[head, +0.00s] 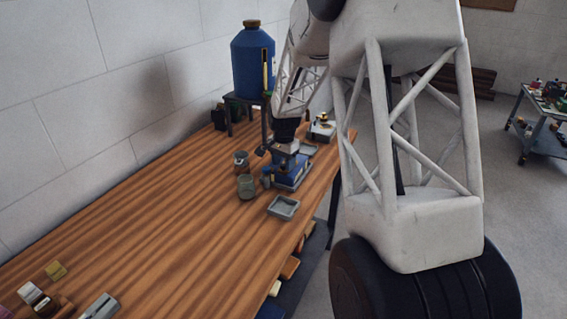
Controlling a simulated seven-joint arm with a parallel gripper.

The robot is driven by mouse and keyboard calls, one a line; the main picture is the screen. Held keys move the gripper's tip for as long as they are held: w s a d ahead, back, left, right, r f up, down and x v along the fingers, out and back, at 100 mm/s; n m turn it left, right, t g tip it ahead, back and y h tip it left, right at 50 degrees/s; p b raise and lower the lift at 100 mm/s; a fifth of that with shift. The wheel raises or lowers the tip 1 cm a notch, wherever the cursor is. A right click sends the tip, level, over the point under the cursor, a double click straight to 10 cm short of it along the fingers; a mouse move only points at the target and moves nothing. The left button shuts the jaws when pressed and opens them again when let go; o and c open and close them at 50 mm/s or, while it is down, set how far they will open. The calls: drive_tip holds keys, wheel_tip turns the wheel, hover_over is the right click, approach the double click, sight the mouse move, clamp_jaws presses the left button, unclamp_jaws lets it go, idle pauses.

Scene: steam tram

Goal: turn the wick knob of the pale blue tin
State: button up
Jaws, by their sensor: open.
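My gripper (286,149) is at the far part of the wooden bench, pointing down. It is open, just above or beside a small blue piece of equipment (292,173). At this size I cannot tell whether the fingers touch anything. I cannot pick out a pale blue tin or its wick knob for certain. A small pale box (321,130) with a dark and yellowish top stands just beyond the gripper, to the right. My arm hides part of the bench's far end.
The wooden bench (170,215) is mostly bare in the middle. A grey-green jar (246,187), a brown-topped jar (241,160) and a shallow grey tray (284,207) stand near the gripper. A large blue bottle (252,62) stands behind on a dark stand. Small items lie at the near left.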

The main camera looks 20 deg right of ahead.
drive_tip(key=shift+f, duration=0.1)
drive_tip(key=c, duration=0.9)
drive_tip(key=shift+n, duration=0.4)
drive_tip(key=n, duration=1)
idle(0.4)
drive_tip(key=o, duration=0.9)
